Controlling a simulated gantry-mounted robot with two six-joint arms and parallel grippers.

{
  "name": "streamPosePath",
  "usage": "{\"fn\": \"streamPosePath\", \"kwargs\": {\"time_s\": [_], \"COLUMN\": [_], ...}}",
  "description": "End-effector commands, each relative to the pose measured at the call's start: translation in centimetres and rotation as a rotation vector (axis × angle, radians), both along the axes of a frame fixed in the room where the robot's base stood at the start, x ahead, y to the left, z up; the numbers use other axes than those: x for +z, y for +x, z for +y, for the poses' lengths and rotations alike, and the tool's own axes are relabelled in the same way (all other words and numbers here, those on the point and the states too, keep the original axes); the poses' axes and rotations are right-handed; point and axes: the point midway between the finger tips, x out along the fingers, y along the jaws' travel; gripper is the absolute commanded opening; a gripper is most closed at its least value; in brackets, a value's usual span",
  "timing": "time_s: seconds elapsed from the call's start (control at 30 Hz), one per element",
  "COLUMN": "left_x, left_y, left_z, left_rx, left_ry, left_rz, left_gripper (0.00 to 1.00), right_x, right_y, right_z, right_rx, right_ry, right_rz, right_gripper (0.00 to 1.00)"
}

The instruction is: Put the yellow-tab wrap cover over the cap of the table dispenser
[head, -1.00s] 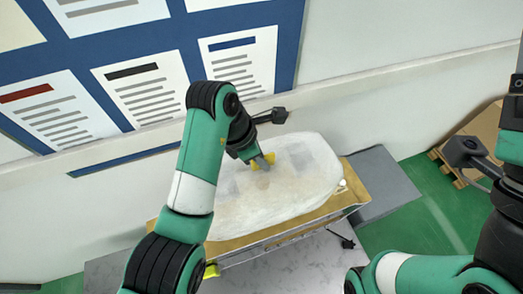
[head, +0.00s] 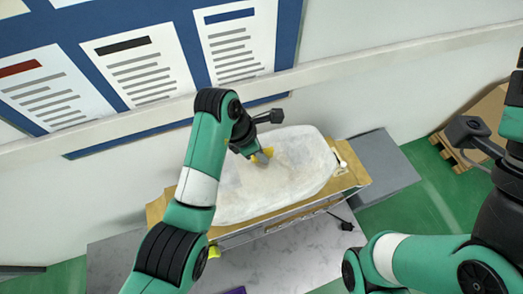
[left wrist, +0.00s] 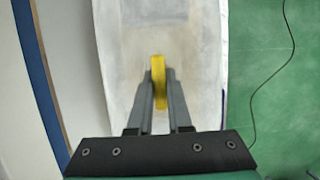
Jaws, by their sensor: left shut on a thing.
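The white, slightly see-through wrap cover (head: 290,178) lies spread over the tan top of a long bench unit in the head view. Its yellow tab (head: 268,153) is near the back edge. My left gripper (head: 262,156) is shut on the yellow tab. In the left wrist view, the yellow tab (left wrist: 160,80) stands between the fingertips, with the white cover (left wrist: 185,35) beneath and beyond it. I cannot make out the dispenser's cap. A small white part (head: 342,166) shows just past the cover's right end.
The tan bench top (head: 352,180) shows around the cover. A grey marble surface (head: 290,255) lies in front, with a small black object (head: 345,225) near its right edge. A wall with posters stands behind.

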Motion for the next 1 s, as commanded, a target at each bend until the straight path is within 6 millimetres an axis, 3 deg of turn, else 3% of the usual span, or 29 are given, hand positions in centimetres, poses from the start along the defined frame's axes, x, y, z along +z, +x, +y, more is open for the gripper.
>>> {"fn": "streamPosePath", "kwargs": {"time_s": [0.77, 0.8, 1.0], "left_x": [-0.88, -0.87, -0.87], "left_y": [0.00, 0.00, 0.00], "left_z": [-0.02, -0.02, -0.02], "left_rx": [-0.001, -0.001, -0.001], "left_ry": [0.000, 0.000, 0.000], "left_rz": [0.000, 0.000, 0.000], "left_gripper": [0.00, 0.19, 0.52], "right_x": [0.47, 0.47, 0.47], "right_y": [0.00, 0.00, 0.00], "right_z": [0.00, 0.00, 0.00], "right_rx": [0.000, 0.000, 0.000], "right_ry": [0.000, 0.000, 0.000], "right_rz": [0.000, 0.000, 0.000], "right_gripper": [0.86, 0.86, 0.86]}}
